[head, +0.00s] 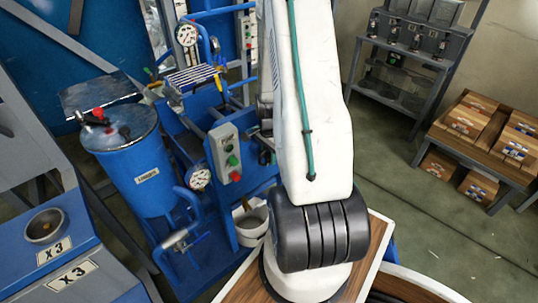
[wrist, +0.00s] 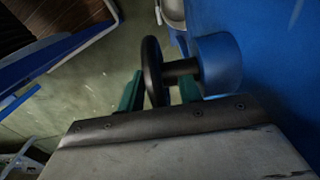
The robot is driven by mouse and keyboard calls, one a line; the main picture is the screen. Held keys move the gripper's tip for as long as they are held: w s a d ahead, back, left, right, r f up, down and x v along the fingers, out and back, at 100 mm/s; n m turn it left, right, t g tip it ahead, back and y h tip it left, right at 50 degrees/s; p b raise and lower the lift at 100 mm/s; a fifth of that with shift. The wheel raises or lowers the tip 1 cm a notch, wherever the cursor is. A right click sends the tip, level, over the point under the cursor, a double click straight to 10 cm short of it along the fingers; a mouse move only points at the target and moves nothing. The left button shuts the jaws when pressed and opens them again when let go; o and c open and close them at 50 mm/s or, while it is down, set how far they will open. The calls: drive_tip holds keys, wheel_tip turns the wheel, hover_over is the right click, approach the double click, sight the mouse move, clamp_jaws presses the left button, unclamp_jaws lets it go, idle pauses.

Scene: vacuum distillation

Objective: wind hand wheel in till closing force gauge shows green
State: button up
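A black hand wheel (wrist: 152,72) shows nearly edge-on in the wrist view, on a dark shaft that runs right into a blue cylindrical housing (wrist: 218,66). My gripper (wrist: 160,90) has green fingers on either side of the wheel's rim. The left finger is close to the rim; I cannot tell if it touches. A gap shows between the rim and the right finger, so the gripper is open. In the head view my arm hides the gripper and wheel. Two round gauges, an upper one (head: 187,34) and a lower one (head: 200,179), are too small to read; I cannot tell which shows closing force.
A blue machine frame carries a grey button box (head: 225,152). A blue tank (head: 134,163) stands left of it, and a white bucket (head: 251,221) sits low beside the frame. A bench with boxes (head: 480,152) stands at the right. The floor between is clear.

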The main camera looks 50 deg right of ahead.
clamp_jaws()
drive_tip(key=shift+f+t+y, duration=0.15)
drive_tip(key=shift+t+y, duration=0.15)
drive_tip(key=shift+y, duration=1.1)
unclamp_jaws()
